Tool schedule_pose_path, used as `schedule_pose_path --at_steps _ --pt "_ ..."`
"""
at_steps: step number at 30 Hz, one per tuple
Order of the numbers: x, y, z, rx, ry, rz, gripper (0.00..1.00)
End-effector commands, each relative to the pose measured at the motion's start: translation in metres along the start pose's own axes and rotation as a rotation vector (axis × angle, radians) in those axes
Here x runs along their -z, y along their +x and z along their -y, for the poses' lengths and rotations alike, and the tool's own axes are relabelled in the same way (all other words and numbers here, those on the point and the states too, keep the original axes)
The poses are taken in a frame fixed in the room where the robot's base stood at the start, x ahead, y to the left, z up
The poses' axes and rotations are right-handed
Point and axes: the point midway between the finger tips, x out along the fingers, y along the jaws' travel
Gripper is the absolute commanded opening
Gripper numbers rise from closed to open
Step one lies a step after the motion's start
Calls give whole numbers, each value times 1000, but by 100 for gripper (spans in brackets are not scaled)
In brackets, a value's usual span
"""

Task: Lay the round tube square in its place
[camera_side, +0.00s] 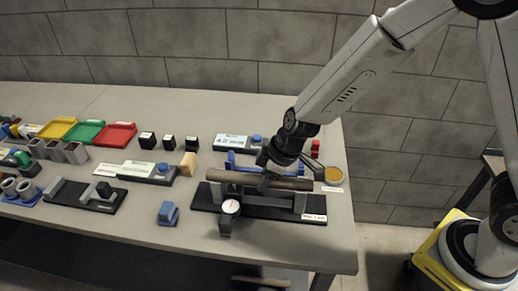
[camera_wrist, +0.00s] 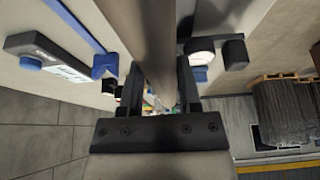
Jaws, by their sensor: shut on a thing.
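The round tube (camera_side: 235,178) is long and brown-grey. My gripper (camera_side: 270,180) is shut on it near its middle, and the tube lies across the jaws. In the wrist view the tube (camera_wrist: 150,45) runs from the top edge down between the two fingers (camera_wrist: 160,92). In the side view it is over a black base plate (camera_side: 275,213) with grey upright supports, one near each end (camera_side: 300,203). The tube runs roughly along the plate. Whether it touches the supports cannot be told; the jaws hide part of its middle.
A round dial (camera_side: 230,206) stands at the plate's front. A blue bracket (camera_side: 236,160) is just behind the tube.

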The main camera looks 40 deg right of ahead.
Motion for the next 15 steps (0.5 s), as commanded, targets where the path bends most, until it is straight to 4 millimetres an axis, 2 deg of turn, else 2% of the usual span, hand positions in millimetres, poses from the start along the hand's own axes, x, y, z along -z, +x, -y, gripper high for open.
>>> schedule_pose_path --at_steps 13,14,15 --pt "0 0 0 0 0 -1 0" --pt "0 0 0 0 0 -1 46" --pt "0 0 0 0 0 -1 59"
